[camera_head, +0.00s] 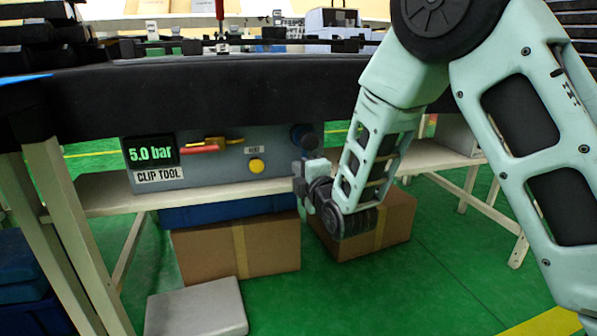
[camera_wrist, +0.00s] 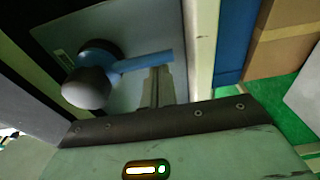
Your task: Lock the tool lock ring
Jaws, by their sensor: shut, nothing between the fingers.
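The grey clip tool box (camera_head: 215,170) sits on the shelf under the bench, with a display reading 5.0 bar. At its right end is a dark blue round part (camera_head: 305,137), likely the tool lock ring. In the wrist view a blue ring (camera_wrist: 97,52) shows with a blue lever (camera_wrist: 145,62) reaching right, and a grey rounded knob (camera_wrist: 87,88) in front of it. My gripper (camera_head: 299,172) is shut and empty, just below the ring in the head view. In the wrist view my fingers (camera_wrist: 159,75) overlap the lever's end; I cannot tell if they touch it.
A red-handled valve (camera_head: 200,149) and a yellow button (camera_head: 257,166) are on the box front. The black bench edge (camera_head: 220,95) hangs above. Cardboard boxes (camera_head: 240,250) stand below the shelf (camera_head: 130,200). The green floor in front is partly clear.

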